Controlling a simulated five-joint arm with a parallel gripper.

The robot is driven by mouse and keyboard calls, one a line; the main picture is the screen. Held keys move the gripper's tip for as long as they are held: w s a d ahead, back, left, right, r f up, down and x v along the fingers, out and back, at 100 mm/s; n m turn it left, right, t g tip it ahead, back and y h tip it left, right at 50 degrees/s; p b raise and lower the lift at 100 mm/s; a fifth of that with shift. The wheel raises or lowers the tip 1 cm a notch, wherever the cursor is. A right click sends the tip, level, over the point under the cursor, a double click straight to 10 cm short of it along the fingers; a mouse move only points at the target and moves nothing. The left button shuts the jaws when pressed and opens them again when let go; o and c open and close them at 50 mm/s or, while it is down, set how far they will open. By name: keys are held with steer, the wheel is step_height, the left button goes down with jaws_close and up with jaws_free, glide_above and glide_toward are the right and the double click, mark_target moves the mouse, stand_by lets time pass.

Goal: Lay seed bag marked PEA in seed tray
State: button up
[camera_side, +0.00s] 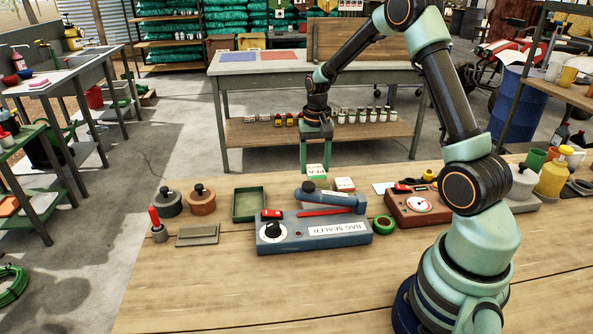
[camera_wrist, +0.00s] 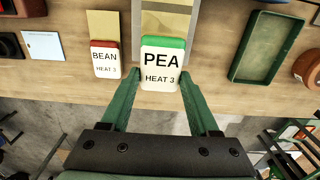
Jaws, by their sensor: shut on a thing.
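The PEA seed bag (camera_wrist: 162,65) has a green top band and a white label reading PEA, HEAT 3. My gripper (camera_wrist: 161,78) is shut on it, with one green finger at each side; my gripper also shows in the side view (camera_side: 317,168), behind the bag sealer. The bag (camera_side: 316,172) is partly hidden there, and I cannot tell whether it is clear of the table. The seed tray, a shallow green rectangular tray (camera_side: 235,204), stands left of the sealer and looks empty. It also shows at the right in the wrist view (camera_wrist: 240,61), apart from the bag.
The red-topped BEAN bag (camera_wrist: 105,62) lies close beside the PEA bag. The blue bag sealer (camera_side: 280,241) with its raised arm stands in front. Lidded pots (camera_side: 201,201), green tape (camera_side: 384,224) and a red dial device (camera_side: 415,207) stand around. The table's front is bare.

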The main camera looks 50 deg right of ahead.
mark_target(312, 167)
steer(key=shift+r, duration=1.95)
steer(key=shift+w+a+r, duration=0.2)
steer(key=shift+a, duration=0.1)
steer(key=w+a+r+n, duration=0.2)
steer(key=a+r+n, duration=0.1)
steer(key=a, duration=0.2)
steer(key=s+a+r+n, duration=0.4)
steer(key=s+a+n, duration=0.2)
steer(key=s+a, duration=0.5)
steer(key=w+d+r+m, duration=0.1)
steer(key=w+d+m, duration=0.8)
steer(key=w, duration=0.8)
steer(key=d, duration=0.3)
steer(key=shift+d+r, duration=0.15)
steer(key=shift+r, duration=0.1)
steer(key=shift+w+f, duration=0.1)
